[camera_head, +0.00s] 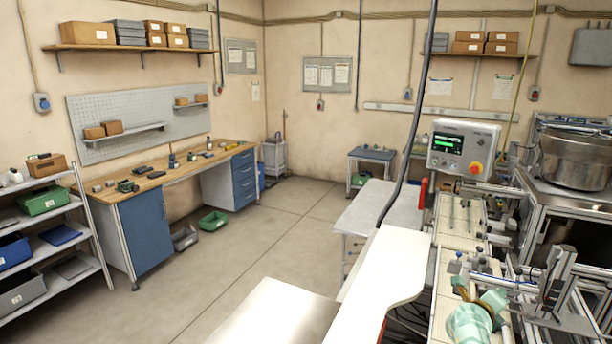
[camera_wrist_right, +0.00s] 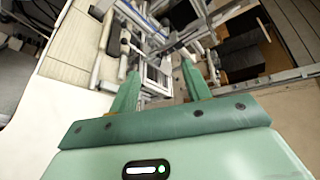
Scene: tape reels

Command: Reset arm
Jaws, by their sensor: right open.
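My right gripper (camera_head: 478,303) is at the bottom right of the head view, over the pale front edge of the machine bench. In the right wrist view its two green fingers (camera_wrist_right: 160,82) stand apart with nothing held between them. Metal rails and fixtures of the machine (camera_wrist_right: 155,45) lie beyond the fingertips. I cannot tell how far the fingertips are from the fixtures. My left gripper is in neither view. I make out no tape reels in either view.
A metal bowl (camera_head: 578,160) is at the far right. A white table (camera_head: 385,275) lies left of the bench. The floor (camera_head: 240,250) is open toward the wooden workbench (camera_head: 170,172).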

